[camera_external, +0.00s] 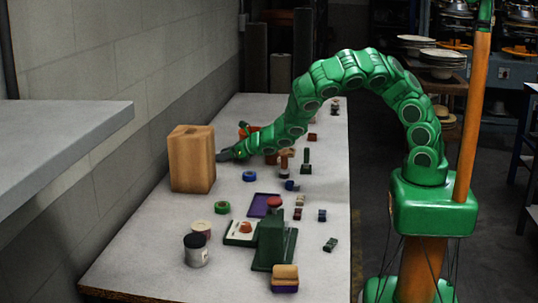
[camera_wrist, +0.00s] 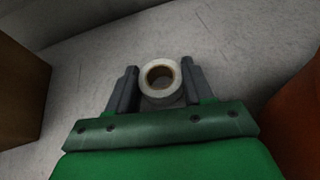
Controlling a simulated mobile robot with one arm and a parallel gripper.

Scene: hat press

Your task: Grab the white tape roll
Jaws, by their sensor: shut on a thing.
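The white tape roll (camera_wrist: 146,86) shows in the wrist view between the two grey fingers of my gripper (camera_wrist: 158,88). It is a white ring with a brown inner core, seen nearly from above. The fingers are shut on its left and right sides. In the external view my gripper (camera_external: 225,155) is low over the table, just right of a wooden block. The tape roll cannot be made out there, hidden by the gripper and the block.
The wooden block (camera_external: 192,160) stands close left of my gripper. The long grey table (camera_external: 150,255) holds a green tape roll (camera_external: 222,207), a blue roll (camera_external: 249,176), a purple tray (camera_external: 262,205), a green stand (camera_external: 272,246) and jars. A wall runs along the left.

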